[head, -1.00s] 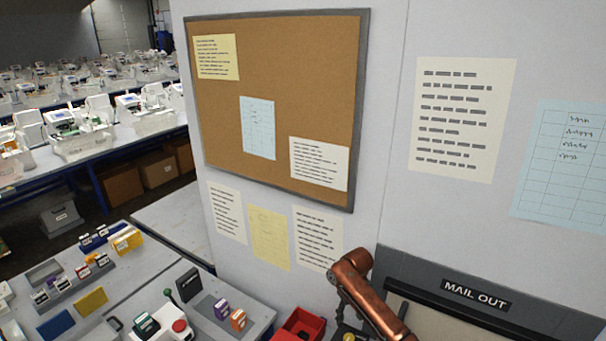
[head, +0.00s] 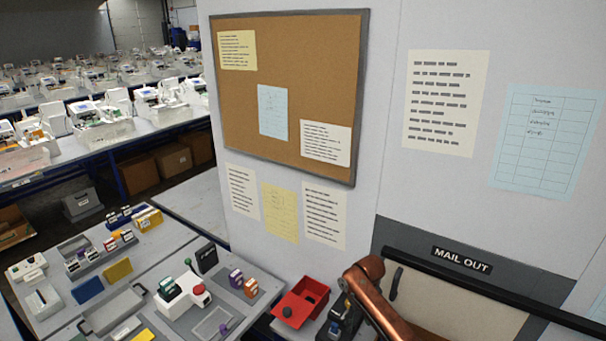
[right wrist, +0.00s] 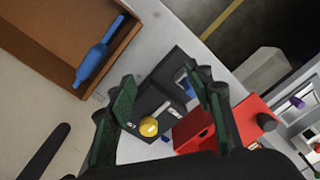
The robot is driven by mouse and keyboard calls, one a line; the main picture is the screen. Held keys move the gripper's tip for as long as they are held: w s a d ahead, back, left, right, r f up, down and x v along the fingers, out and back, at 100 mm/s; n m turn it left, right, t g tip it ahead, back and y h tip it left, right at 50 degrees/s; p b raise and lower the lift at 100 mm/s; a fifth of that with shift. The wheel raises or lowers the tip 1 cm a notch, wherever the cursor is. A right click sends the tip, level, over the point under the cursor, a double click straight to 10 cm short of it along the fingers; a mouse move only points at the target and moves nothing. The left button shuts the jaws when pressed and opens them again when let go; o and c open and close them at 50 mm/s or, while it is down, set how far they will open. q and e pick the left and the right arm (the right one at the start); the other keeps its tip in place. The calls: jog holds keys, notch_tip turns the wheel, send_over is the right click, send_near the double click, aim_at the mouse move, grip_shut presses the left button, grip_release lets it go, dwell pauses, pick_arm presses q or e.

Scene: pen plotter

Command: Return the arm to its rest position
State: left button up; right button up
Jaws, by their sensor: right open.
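My right arm, copper-coloured, shows in the head view (head: 378,300) at the lower right, in front of the wall. Its gripper shows clearly in the right wrist view (right wrist: 163,103), with two green-padded fingers spread apart. Nothing is held between them. Past the fingers are a dark grey box with a yellow knob (right wrist: 148,127) and a red bin (right wrist: 205,122), both apart from the gripper as far as I can tell. My left arm and gripper are not in view.
The red bin (head: 303,302) stands at the bench's right, beside a dark device (head: 338,322). A bench (head: 190,250) with stamps and small boxes lies left. The MAIL OUT hatch (head: 450,290) is right of my arm. A blue bottle-shaped object (right wrist: 97,58) lies in a brown tray.

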jog(key=s+f+t+y, duration=0.1)
jog(key=s+f+y, duration=0.1)
jog(key=s+f, duration=1.4)
jog(key=s+d+r+m+t+h, duration=0.1)
jog(key=s+d+r, duration=0.1)
jog(key=s+d, duration=0.5)
jog(key=s+d+r+m+t+h, duration=0.1)
jog(key=s+d+r+m, duration=0.2)
jog(key=s, duration=0.8)
jog(key=s+d+r+t+h, duration=0.1)
jog(key=s+d+r, duration=0.1)
jog(key=s+d, duration=0.55)
jog(key=s+a+f+g+b, duration=0.15)
jog(key=f+b, duration=0.25)
jog(key=f, duration=1.4)
jog(key=a+f+b, duration=0.2)
jog(key=f+b, duration=0.3)
jog(key=f, duration=1.3)
pick_arm(q)
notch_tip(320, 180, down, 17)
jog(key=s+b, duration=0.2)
jog(key=b, duration=0.5)
jog(key=shift+b, duration=0.35)
pick_arm(e)
jog(key=s+f, duration=1)
jog(key=f, duration=0.4)
jog(key=s+f+n+g, duration=0.1)
jog(key=s+f, duration=1)
jog(key=f, duration=0.3)
jog(key=shift+d+y, duration=0.3)
